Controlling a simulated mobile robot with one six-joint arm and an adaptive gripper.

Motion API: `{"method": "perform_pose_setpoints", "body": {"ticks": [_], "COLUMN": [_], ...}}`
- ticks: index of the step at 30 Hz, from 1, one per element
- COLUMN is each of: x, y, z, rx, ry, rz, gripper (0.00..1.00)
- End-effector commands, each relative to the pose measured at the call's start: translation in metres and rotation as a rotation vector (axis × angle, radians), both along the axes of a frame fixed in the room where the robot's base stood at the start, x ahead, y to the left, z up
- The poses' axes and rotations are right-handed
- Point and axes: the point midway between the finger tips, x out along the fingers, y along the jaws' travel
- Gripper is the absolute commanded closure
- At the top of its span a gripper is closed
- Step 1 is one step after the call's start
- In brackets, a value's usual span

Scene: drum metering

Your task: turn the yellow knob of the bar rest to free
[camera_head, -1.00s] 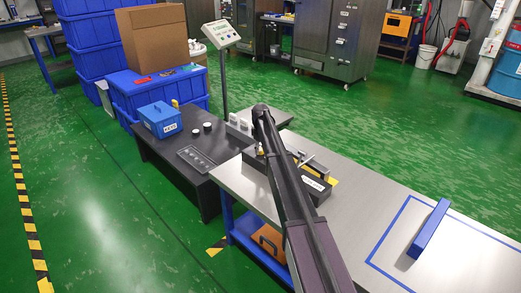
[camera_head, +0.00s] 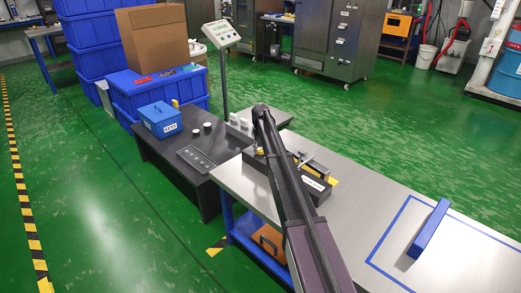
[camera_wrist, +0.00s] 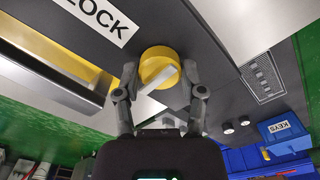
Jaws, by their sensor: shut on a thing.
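The yellow knob (camera_wrist: 157,62) shows in the wrist view as a round cap with a pale pointer bar across it. My gripper (camera_wrist: 160,80) has its two fingers on either side of the knob and is shut on it. The pale bar runs slantwise, toward the lower left of that view. The bar rest is a dark block (camera_head: 316,190) on the steel table, with a white label reading "LOCK" (camera_wrist: 95,18) beside the knob.
The steel table (camera_head: 375,200) carries a blue bar (camera_head: 429,228) near a blue taped outline. A dark low table (camera_head: 165,155) to the left holds a blue KEYS box (camera_head: 160,119) and two small white-topped cups. A scale display (camera_head: 221,33) stands behind.

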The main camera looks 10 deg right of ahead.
Motion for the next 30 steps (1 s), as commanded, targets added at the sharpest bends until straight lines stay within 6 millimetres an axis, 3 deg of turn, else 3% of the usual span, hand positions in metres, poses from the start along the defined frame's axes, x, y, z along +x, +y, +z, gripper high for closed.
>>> {"method": "perform_pose_setpoints", "body": {"ticks": [17, 18, 21, 30], "x": [-0.0021, -0.0022, -0.0018, -0.0007], "y": [0.0009, 0.001, 0.0009, 0.0005], "z": [-0.0004, -0.0004, -0.0003, -0.0001], "rx": [0.002, 0.002, 0.002, 0.001], "ry": [0.004, 0.004, 0.004, 0.001], "rz": [-0.049, -0.049, -0.049, -0.048], "gripper": [0.95, 0.42, 0.13, 0.13]}}
